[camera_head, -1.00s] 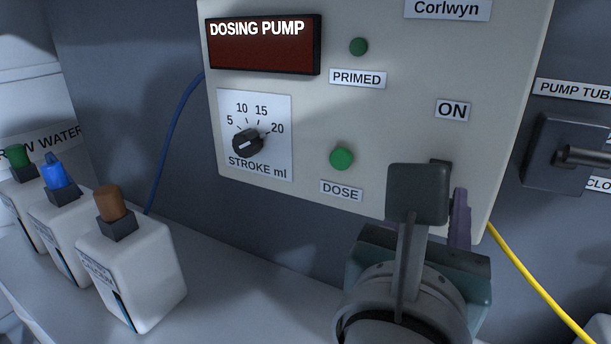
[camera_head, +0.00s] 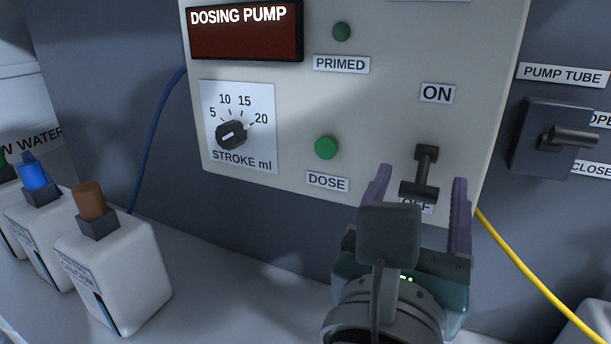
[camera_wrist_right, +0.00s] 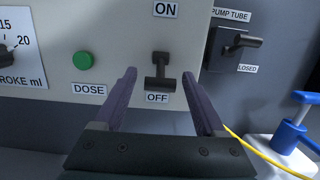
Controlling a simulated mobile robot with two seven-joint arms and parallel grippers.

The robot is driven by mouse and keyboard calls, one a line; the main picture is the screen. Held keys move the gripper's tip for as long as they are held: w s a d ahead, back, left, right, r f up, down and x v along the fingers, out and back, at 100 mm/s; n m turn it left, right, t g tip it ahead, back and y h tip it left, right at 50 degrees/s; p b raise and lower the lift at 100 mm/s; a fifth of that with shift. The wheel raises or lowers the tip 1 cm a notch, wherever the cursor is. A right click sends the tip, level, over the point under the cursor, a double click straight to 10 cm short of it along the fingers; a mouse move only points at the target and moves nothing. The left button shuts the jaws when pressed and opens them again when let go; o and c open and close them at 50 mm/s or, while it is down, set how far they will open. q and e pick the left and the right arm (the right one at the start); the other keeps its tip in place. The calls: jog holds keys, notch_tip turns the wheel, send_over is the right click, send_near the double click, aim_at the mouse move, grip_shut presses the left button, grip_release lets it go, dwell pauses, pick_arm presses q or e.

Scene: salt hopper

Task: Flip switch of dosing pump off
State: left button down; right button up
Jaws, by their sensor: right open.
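The dosing pump panel (camera_head: 300,110) is a pale box with a dark red display (camera_head: 245,35). Its switch (camera_head: 424,175) is a dark lever with a crossbar handle. The handle hangs down at the OFF label (camera_head: 417,204), partly covering it, and away from the ON label (camera_head: 437,93). My right gripper (camera_head: 420,195) is open, with its purple fingers on either side of the handle in the picture. In the right wrist view the switch (camera_wrist_right: 159,72) shows between the open fingertips (camera_wrist_right: 159,75), with no visible contact. My left gripper is not in view.
Right of the panel is the pump tube lever (camera_head: 570,137). A yellow hose (camera_head: 530,275) runs below it. A stroke dial (camera_head: 231,135) and a green dose button (camera_head: 326,147) sit left of the switch. Capped white bottles (camera_head: 115,275) stand on the bench at left.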

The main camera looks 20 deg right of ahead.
jog(key=shift+s+a+f, duration=0.15)
jog(key=shift+s+a, duration=0.1)
jog(key=shift+a, duration=0.1)
jog(key=b+v, duration=0.3)
jog(key=v, duration=0.6)
